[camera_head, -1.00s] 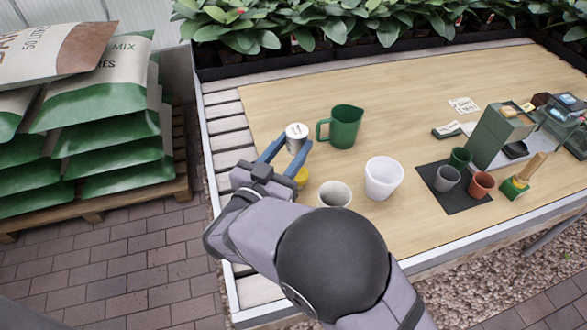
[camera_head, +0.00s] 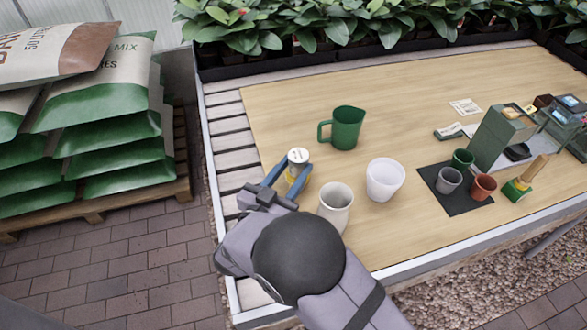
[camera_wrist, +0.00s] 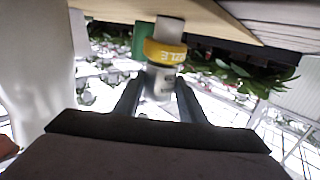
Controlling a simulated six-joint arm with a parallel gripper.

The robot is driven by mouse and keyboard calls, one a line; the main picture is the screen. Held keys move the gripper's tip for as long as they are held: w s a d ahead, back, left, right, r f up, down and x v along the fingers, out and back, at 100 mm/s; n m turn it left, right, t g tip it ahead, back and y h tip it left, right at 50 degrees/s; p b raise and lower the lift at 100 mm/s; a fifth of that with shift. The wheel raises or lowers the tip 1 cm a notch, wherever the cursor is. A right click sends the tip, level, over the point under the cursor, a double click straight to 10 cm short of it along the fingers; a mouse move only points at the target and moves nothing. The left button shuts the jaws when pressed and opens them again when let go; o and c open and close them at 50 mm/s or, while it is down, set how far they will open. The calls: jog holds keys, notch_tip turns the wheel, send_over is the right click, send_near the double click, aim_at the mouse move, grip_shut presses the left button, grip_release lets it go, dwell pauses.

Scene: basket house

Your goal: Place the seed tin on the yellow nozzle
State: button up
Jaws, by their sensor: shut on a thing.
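The seed tin (camera_head: 298,155), a small pale can with a white lid, is held between the blue fingers of my gripper (camera_head: 296,171) at the left of the table. The wrist view is upside down. There the tin (camera_wrist: 160,84) sits between the fingertips, lined up with the yellow nozzle (camera_wrist: 165,53), which carries partly readable lettering. The two look very close; I cannot tell whether they touch.
A green mug (camera_head: 347,128) stands behind and to the right. A cream pot (camera_head: 336,203) and a white cup (camera_head: 385,180) stand close on the right. Small pots rest on a dark mat (camera_head: 467,201) farther right. The table's middle is clear.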

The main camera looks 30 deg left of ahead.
jog(key=shift+f, duration=0.15)
jog(key=o, duration=1.2)
jog(key=shift+c, duration=0.2)
jog(key=shift+r, duration=0.2)
jog(key=shift+s+r+b, duration=0.1)
jog(key=shift+s+b, duration=0.3)
jog(key=shift+s, duration=3.4)
